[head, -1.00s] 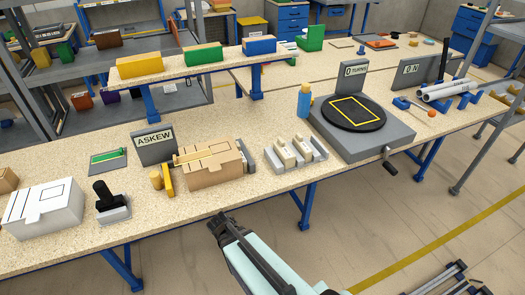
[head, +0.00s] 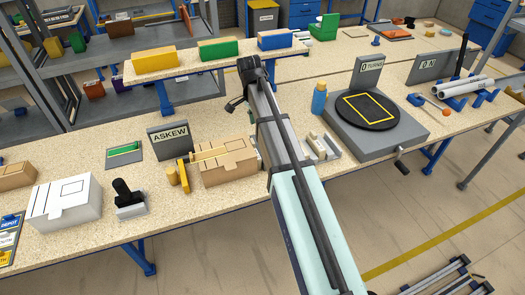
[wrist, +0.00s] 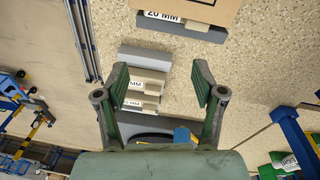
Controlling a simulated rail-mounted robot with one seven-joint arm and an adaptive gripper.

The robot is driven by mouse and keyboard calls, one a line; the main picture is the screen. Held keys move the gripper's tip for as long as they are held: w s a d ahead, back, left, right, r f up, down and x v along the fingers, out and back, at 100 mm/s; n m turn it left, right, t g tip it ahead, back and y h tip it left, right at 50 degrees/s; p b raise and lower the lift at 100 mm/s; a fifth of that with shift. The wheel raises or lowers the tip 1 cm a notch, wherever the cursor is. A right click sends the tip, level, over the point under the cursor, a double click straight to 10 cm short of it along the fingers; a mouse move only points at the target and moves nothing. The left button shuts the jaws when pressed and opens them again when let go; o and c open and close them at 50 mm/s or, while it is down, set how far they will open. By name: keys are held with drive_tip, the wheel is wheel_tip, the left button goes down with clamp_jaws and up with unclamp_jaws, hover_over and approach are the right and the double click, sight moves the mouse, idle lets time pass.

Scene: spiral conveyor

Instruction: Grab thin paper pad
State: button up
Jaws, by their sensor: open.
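My gripper (wrist: 160,78) is open and empty in the wrist view, its two dark green fingers spread apart. Beyond and between them is a grey slotted holder (wrist: 143,53) with cream pads (wrist: 143,78) standing in it, bearing labels ending in "MM". The fingers do not appear to touch the pads. I cannot tell which pad is the thin one. In the head view the holder (head: 333,143) is partly hidden behind my arm. Another grey holder part, labelled "20 MM" (wrist: 166,15), lies beside the cardboard box (wrist: 215,8).
In the head view the cardboard box (head: 226,165) and ASKEW sign (head: 168,140) stand left of my arm. The turntable (head: 368,110) and blue bottle (head: 319,98) stand to the right. A raised shelf with coloured blocks (head: 218,49) is behind.

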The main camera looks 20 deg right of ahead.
wheel_tip(320, 180, up, 6)
drive_tip(key=m+y, duration=0.1)
drive_tip(key=m, duration=0.1)
hover_over(252, 141)
drive_tip(key=shift+t, duration=0.3)
wheel_tip(252, 141, down, 12)
drive_tip(key=b, duration=0.5)
drive_tip(key=shift+s+a+f, duration=0.1)
drive_tip(key=shift+s, duration=0.05)
drive_tip(key=shift+f+b, duration=1.8)
drive_tip(key=shift+f, duration=0.95)
drive_tip(key=c, duration=1.2)
